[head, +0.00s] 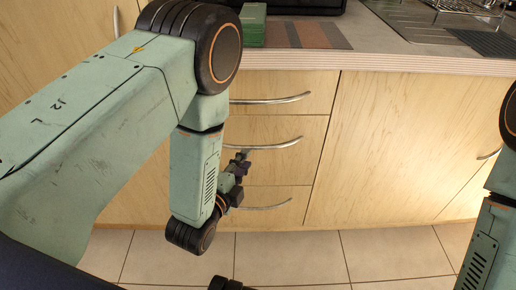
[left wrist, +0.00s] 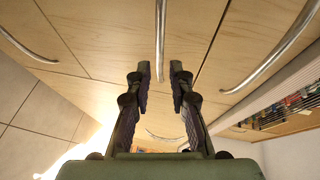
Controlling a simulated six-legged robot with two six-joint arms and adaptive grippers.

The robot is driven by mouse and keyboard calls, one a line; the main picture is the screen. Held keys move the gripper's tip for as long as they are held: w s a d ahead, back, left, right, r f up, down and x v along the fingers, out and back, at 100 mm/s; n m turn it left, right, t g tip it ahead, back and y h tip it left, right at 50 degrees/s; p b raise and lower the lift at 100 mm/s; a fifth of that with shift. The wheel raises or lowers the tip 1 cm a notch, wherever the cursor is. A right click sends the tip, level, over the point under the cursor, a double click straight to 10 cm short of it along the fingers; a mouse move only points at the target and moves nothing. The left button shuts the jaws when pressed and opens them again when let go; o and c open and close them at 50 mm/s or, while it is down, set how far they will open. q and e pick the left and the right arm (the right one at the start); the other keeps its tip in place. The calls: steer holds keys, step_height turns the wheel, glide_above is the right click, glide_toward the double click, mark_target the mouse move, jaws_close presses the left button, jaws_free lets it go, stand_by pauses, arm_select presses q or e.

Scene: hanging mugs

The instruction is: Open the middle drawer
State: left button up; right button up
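The middle drawer (head: 285,128) is the centre one of a stack of three light-wood drawers and looks shut, flush with its neighbours. Its curved metal handle (head: 275,144) shows right of my left gripper (head: 243,157), which is at the handle's left end. In the left wrist view the handle (left wrist: 160,40) runs down from the top edge, and its end lies between the two fingertips of my left gripper (left wrist: 161,75). The fingers are apart, with a gap on each side of the handle; I cannot tell its exact depth between them. My right gripper is out of view.
The top drawer's handle (head: 272,99) is above and the bottom drawer's handle (head: 268,206) below. The countertop (head: 390,62) overhangs above, with a green box (head: 252,25) on it. A cupboard door (head: 400,150) is at right. Tiled floor (head: 290,258) lies below.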

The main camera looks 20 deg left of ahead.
mark_target(253, 148)
arm_select(q)
steer(key=b+x, duration=0.2)
steer(key=x, duration=0.6)
steer(key=shift+a, duration=0.1)
jaws_close()
stand_by(0.5)
